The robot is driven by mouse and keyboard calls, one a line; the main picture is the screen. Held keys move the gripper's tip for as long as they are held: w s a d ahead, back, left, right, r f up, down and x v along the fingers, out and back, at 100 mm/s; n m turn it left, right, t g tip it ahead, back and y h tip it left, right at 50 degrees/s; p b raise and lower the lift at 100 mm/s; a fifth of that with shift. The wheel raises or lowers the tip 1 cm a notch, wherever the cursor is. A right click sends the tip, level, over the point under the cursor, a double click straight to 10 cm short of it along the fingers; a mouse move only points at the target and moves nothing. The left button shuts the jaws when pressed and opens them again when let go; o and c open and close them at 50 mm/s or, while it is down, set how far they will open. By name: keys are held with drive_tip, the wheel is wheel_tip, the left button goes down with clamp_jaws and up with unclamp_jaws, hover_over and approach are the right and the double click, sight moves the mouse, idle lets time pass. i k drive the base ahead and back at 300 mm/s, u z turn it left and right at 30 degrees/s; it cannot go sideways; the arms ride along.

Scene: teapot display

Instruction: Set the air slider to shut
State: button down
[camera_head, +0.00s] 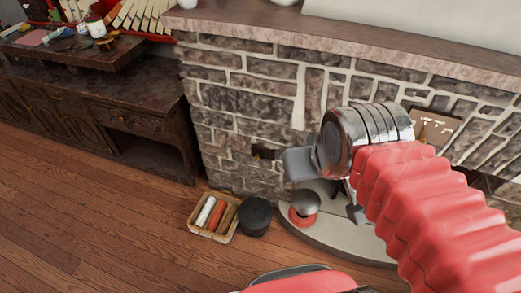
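I cannot tell for certain which part is the air slider. A brown plate (440,122) with small white marks and a brass-coloured piece is on the stone wall, partly hidden behind my arm. A dark opening (264,153) with a small brownish piece in it is lower on the wall, left of my gripper. My gripper (328,189) is in front of the wall, above the hearth. Its two grey fingers are apart, with nothing seen held between them. My red arm hides part of the wall and hearth at the right.
A dark wooden cabinet (110,110) is at left. The wooden floor at lower left is clear.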

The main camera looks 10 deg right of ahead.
sight(257, 154)
drive_tip(key=z, duration=0.25)
drive_tip(key=i, duration=0.5)
drive_tip(key=u, duration=1.75)
